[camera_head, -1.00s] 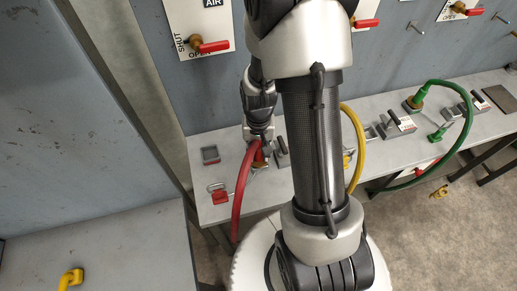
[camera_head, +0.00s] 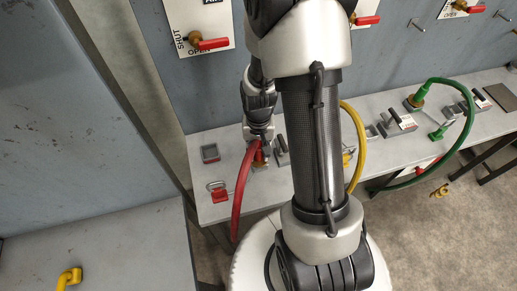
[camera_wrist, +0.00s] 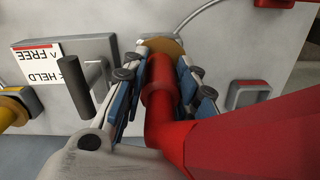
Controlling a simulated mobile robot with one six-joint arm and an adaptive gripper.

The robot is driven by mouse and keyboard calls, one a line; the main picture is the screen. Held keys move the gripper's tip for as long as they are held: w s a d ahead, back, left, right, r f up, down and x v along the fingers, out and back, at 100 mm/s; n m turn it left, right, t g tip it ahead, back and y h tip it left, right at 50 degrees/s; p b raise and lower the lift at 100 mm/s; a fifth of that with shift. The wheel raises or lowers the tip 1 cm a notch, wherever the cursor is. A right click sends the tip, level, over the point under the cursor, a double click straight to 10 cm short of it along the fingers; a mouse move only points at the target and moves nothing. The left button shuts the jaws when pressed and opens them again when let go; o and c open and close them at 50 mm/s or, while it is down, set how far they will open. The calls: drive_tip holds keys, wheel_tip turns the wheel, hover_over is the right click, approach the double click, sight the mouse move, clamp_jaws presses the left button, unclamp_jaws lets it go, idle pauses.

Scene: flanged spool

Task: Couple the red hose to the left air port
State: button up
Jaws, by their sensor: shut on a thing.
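The red hose (camera_head: 240,195) arches up from the bench's front edge to my gripper (camera_head: 259,150). In the wrist view my gripper (camera_wrist: 158,82) is shut on the red coupling (camera_wrist: 160,78) at the hose's end, with blue pads on both sides. The brass left air port (camera_wrist: 164,46) shows just beyond the coupling's tip, in line with it.
A clamp block with a grey handle (camera_wrist: 88,88) and a HELD/FREE label stands beside the port. A small square holder (camera_head: 210,153) and a red tag with a wire loop (camera_head: 219,194) lie left. Yellow (camera_head: 355,135) and green (camera_head: 468,120) hoses are right.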

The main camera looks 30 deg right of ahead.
drive_tip(key=shift+f, duration=0.1)
drive_tip(key=o, duration=1.1)
wheel_tip(320, 180, up, 12)
idle(0.6)
